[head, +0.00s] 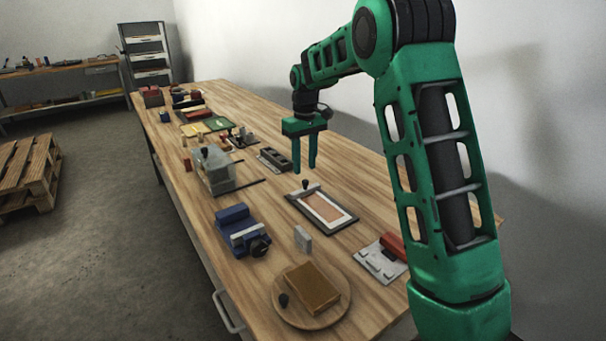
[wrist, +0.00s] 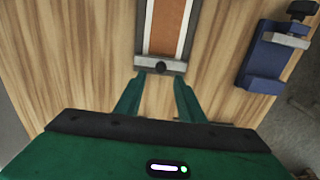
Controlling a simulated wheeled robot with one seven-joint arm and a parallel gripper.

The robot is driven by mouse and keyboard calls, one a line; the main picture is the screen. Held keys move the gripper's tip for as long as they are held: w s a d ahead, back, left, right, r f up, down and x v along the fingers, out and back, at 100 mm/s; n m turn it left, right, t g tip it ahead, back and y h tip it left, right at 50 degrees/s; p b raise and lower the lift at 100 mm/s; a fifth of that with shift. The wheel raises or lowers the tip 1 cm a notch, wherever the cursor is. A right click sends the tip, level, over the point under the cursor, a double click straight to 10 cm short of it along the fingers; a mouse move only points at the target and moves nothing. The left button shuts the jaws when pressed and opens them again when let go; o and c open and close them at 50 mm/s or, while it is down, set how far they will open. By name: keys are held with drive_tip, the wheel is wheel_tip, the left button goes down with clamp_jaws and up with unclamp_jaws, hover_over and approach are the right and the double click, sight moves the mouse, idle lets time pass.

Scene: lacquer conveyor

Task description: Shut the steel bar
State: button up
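The steel bar (head: 303,191) is a short grey bar with a black knob, lying across the far end of a dark flat frame (head: 345,224) with a brown panel inside. In the wrist view the steel bar (wrist: 146,61) and its knob lie just beyond my fingertips, roughly centred between them. My gripper (head: 304,171) is green, points down and hangs above the table near the bar's knob. Its two fingers are apart with nothing between them; they also show in the wrist view (wrist: 160,82). I cannot tell the exact height gap.
A blue vise (head: 240,230) stands left of the frame. A round wooden board (head: 340,315) with a brown block is nearer. A grey plate with a red block (head: 393,247) is at right. A clear box (head: 215,168) and a dark slotted block (head: 275,158) stand farther back.

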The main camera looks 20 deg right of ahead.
wheel_tip(320, 180, up, 6)
drive_tip(key=shift+r, duration=0.15)
idle(0.6)
drive_tip(key=s+d+r+m, duration=0.1)
drive_tip(key=s+d+m, duration=0.25)
drive_tip(key=s, duration=0.85)
drive_tip(key=s+d+r+m, duration=0.15)
drive_tip(key=s+d, duration=0.35)
drive_tip(key=s, duration=0.7)
drive_tip(key=s+f+m, duration=0.2)
drive_tip(key=s+f, duration=0.2)
drive_tip(key=s, duration=0.7)
drive_tip(key=s+f+m, duration=0.2)
drive_tip(key=s+f, duration=0.2)
drive_tip(key=s, duration=0.7)
drive_tip(key=shift+s+d, duration=0.2)
